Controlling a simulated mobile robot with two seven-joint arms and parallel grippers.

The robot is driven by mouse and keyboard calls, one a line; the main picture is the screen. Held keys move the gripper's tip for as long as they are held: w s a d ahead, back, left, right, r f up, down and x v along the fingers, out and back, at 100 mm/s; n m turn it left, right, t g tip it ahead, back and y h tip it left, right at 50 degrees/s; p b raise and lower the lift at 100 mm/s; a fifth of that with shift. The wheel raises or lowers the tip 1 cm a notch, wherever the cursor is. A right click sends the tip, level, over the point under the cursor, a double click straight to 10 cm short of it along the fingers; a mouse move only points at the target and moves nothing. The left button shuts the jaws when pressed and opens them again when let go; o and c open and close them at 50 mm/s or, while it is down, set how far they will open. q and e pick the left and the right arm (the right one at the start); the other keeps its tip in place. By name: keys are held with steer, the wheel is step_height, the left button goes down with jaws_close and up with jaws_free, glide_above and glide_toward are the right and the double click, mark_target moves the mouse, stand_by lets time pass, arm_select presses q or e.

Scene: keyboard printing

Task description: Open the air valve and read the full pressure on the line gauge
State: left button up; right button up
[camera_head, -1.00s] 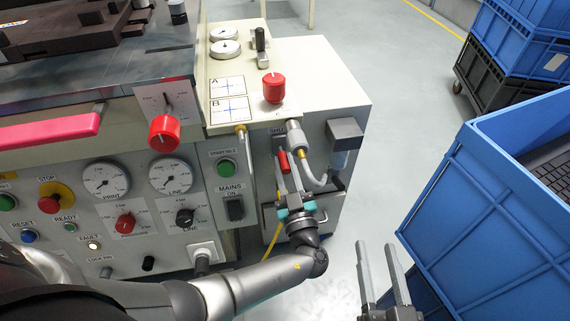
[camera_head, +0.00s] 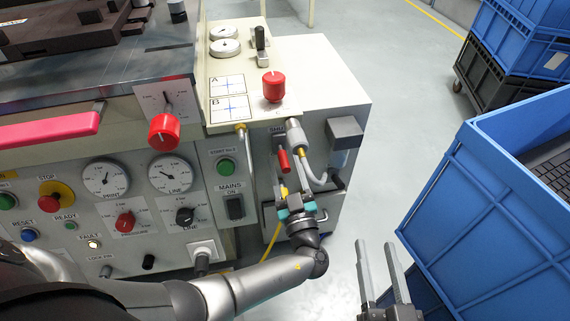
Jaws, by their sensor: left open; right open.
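The air valve's red handle (camera_head: 284,160) stands upright on the machine's right side panel, below a partly hidden label. My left gripper (camera_head: 292,178) is at the handle's lower end, with its fingers pointing up; it is open. Whether a finger touches the handle is unclear. The line gauge (camera_head: 170,174) is the right one of two round dials on the front panel; its needle is too small to read surely. My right gripper (camera_head: 382,270) is open and empty at the bottom, over the floor.
The print gauge (camera_head: 106,178) is left of the line gauge. A hose fitting (camera_head: 295,134) and grey hose are close right of the handle. A red knob (camera_head: 274,86) sits on the ledge above. A blue crate (camera_head: 480,200) stands close right of my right gripper.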

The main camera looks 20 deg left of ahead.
arm_select(q)
steer(key=v, duration=1.5)
steer(key=shift+f, duration=0.1)
steer(key=shift+c, duration=0.4)
